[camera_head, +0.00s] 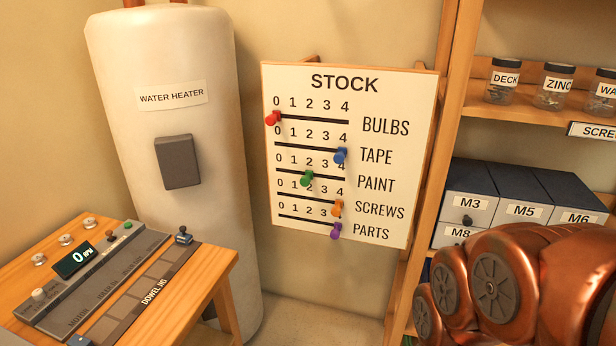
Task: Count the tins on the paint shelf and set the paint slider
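The STOCK board (350,225) stands upright in the middle, with a row of numbers 0 to 4 above each slot. The paint slider is a green knob (307,178) in the third slot, at about 2. No paint shelf and no paint tins show in this view. My copper-coloured arm fills the lower right, in front of the shelving. My gripper is out of the picture, so its state does not show.
Red (272,118), blue (341,155), orange (338,207) and purple (336,230) knobs share the board. A water heater (200,235) and wooden bench (200,295) stand left. Right shelving (480,110) holds jars (553,88) and labelled drawers (470,203).

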